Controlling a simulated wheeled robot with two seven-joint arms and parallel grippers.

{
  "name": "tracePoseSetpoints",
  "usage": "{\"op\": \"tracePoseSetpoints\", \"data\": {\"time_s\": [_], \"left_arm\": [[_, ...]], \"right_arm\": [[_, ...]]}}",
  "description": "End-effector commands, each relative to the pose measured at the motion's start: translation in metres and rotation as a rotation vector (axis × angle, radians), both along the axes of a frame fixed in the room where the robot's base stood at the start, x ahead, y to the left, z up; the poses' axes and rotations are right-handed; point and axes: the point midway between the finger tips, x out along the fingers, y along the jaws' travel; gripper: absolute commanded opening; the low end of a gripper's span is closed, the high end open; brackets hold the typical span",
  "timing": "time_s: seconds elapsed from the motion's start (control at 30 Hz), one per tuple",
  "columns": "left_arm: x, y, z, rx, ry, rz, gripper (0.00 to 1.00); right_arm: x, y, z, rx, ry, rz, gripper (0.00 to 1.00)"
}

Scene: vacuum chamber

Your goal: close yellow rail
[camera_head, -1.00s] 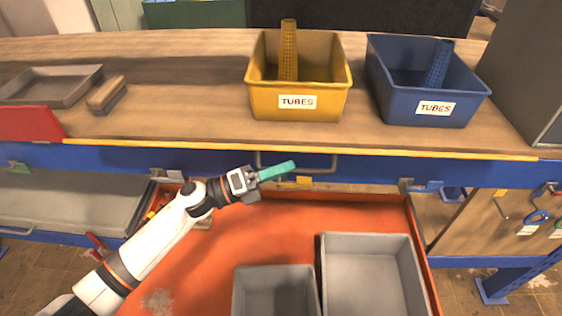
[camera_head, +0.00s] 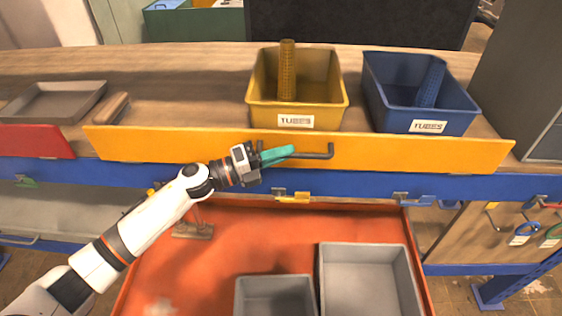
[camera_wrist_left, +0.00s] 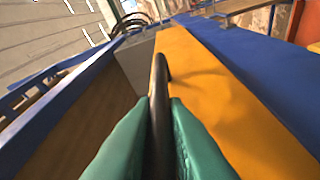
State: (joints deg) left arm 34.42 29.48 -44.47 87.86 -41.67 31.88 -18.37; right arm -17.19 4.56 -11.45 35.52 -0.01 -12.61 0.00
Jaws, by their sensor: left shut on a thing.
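The yellow rail (camera_head: 420,152) is a long panel along the front edge of the workbench. In the head view its broad front face shows, and it carries a dark bar handle (camera_head: 315,153). My left gripper (camera_head: 277,154) has teal fingers and is at the left part of this handle. In the left wrist view the teal fingers (camera_wrist_left: 158,140) sit on both sides of the dark handle (camera_wrist_left: 159,95), shut on it. The yellow face (camera_wrist_left: 215,105) runs beside it. My right gripper is not in view.
A yellow tubes bin (camera_head: 330,107) and a blue tubes bin (camera_head: 395,112) stand on the bench behind the rail. A grey tray (camera_head: 85,102) lies at left. Below, an open red drawer (camera_head: 240,245) holds grey boxes (camera_head: 367,250).

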Motion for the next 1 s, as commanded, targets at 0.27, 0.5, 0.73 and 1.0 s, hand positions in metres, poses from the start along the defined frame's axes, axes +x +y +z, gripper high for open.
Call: {"op": "tracePoseSetpoints", "data": {"time_s": [0.27, 0.5, 0.73, 1.0], "left_arm": [[0.0041, 0.0003, 0.0013, 0.005, -0.003, 0.000, 0.00], [0.0046, 0.0004, 0.0017, 0.005, -0.004, 0.001, 0.00], [0.0047, 0.0005, 0.0019, 0.005, -0.004, 0.001, 0.26], [0.0042, 0.0001, 0.0011, 0.004, -0.001, -0.001, 0.34]], "right_arm": [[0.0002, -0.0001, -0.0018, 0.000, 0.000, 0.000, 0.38], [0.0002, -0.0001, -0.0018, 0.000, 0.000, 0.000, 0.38], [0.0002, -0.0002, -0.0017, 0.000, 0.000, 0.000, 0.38], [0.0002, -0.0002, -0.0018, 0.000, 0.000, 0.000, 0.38]]}}
